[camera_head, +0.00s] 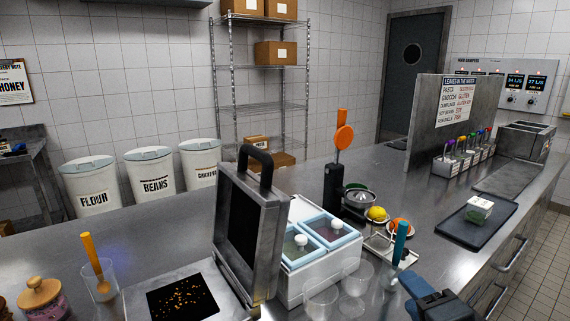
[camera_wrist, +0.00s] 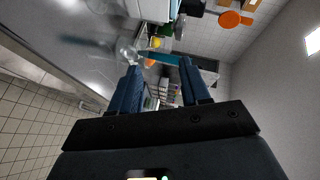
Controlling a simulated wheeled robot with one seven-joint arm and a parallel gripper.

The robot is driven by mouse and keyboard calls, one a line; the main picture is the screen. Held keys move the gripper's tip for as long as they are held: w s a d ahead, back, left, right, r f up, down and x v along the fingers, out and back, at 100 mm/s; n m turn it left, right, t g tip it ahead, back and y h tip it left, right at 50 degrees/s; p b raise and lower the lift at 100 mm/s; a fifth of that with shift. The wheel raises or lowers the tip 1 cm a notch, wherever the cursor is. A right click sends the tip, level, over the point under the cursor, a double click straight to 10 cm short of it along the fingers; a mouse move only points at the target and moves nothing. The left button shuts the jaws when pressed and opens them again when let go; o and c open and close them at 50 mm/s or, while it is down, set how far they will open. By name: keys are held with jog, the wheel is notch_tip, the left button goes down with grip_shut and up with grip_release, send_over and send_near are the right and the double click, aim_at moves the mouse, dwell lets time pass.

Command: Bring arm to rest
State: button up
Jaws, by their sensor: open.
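My gripper (camera_head: 432,298) shows at the lower right of the head view, over the near edge of the steel counter (camera_head: 455,262). In the wrist view, my gripper (camera_wrist: 160,82) has its two dark blue fingers apart with nothing held between them. A teal-handled utensil (camera_head: 401,240) stands just behind my gripper in the head view. A teal bar, probably its handle, shows beyond the fingertips in the wrist view (camera_wrist: 160,57). I cannot tell whether the gripper touches anything. Most of my arm is out of view.
Clear glasses (camera_head: 356,280) stand left of my gripper. A white container with blue-rimmed lids (camera_head: 315,238) and an upright open steel press (camera_head: 250,225) stand further left. A dark tray (camera_head: 474,237) with a small box (camera_head: 479,210) lies to the right. Counter between is partly clear.

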jog(key=s+d+f+n, duration=0.1)
jog(key=s+f+n, duration=0.25)
jog(key=s, duration=0.55)
jog(key=s+d+f+n, duration=0.15)
jog(key=s+n, duration=0.25)
jog(key=s, duration=0.5)
jog(key=s+d+f+n, duration=0.1)
jog(key=s+f+n, duration=0.3)
jog(key=s, duration=0.5)
jog(key=s+a+r+n, duration=0.2)
jog(key=s+r, duration=0.1)
jog(key=s, duration=0.7)
jog(key=shift+s+a+r+h, duration=0.2)
jog(key=shift+a+r+h, duration=0.15)
jog(key=shift+h, duration=0.05)
